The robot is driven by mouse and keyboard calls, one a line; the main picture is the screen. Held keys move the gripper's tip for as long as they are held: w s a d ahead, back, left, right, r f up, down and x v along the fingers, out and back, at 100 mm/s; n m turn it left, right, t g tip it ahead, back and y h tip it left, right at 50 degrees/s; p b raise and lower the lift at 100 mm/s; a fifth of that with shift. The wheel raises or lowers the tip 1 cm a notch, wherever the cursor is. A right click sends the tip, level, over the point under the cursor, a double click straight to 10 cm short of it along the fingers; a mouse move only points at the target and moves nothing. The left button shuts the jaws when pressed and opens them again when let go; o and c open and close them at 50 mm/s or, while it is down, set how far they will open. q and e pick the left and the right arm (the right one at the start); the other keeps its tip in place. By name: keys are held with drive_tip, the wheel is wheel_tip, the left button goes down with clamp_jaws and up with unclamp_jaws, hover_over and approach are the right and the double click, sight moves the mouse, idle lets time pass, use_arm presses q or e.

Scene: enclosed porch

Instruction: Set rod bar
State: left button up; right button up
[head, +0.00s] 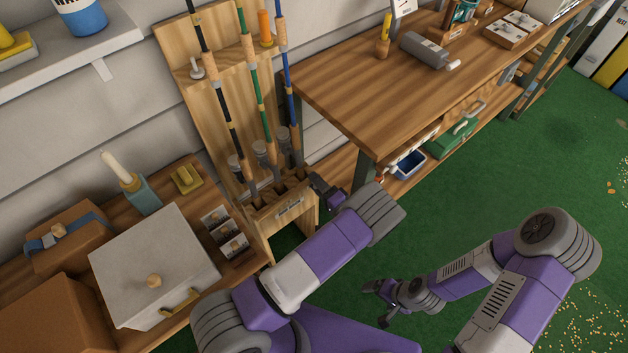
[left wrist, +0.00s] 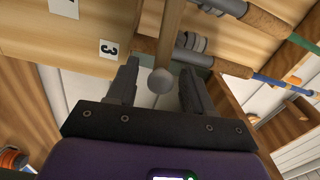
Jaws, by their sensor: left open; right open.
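The wooden rod rack (head: 222,110) stands against the wall and holds a black rod (head: 214,75), a green rod (head: 253,80) and a blue rod (head: 287,75) upright, their reels low down. In the left wrist view a wooden bar (left wrist: 169,35) with a round grey knob (left wrist: 161,81) at its end lies between my left fingers. I cannot tell whether they touch it. My left gripper (head: 319,184) is open at the right side of the rack's lower front; the bar is hard to make out in the head view. My right gripper (head: 376,298) is open, low over the green floor.
The green floor at right is mostly open.

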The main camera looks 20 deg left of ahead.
use_arm(q)
drive_tip(key=v, duration=0.6)
drive_tip(key=shift+p, duration=0.45)
